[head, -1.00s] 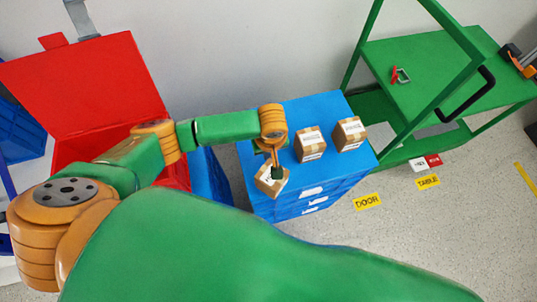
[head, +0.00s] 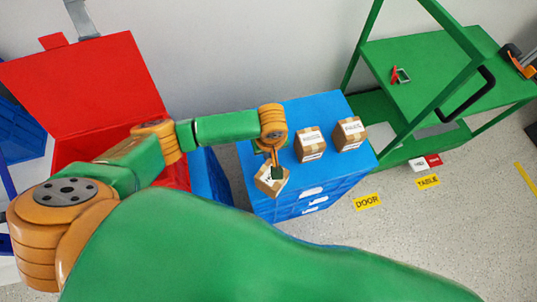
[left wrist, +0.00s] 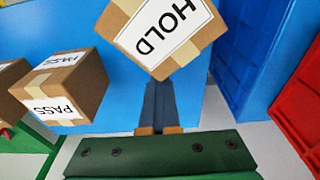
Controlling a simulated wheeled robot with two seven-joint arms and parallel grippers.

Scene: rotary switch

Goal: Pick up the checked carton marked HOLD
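The HOLD carton (head: 266,187) is a brown box with a white label. It sits by the left front edge of the blue cabinet's top, turned at an angle to the other boxes. In the left wrist view the HOLD carton (left wrist: 155,30) is large at the top, and its lower corner meets the finger ends. My left gripper (head: 277,172) is over the carton and covers part of it. In the left wrist view the fingers (left wrist: 160,95) lie close together with nothing visible between them. Whether they touch the carton is unclear. My right gripper is not in view.
Two more cartons (head: 311,145) (head: 349,134) stand to the right on the blue cabinet (head: 311,105); one reads PASS in the left wrist view (left wrist: 60,88). A red open-lidded bin (head: 80,90) is at left. A green cart (head: 430,70) stands at right.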

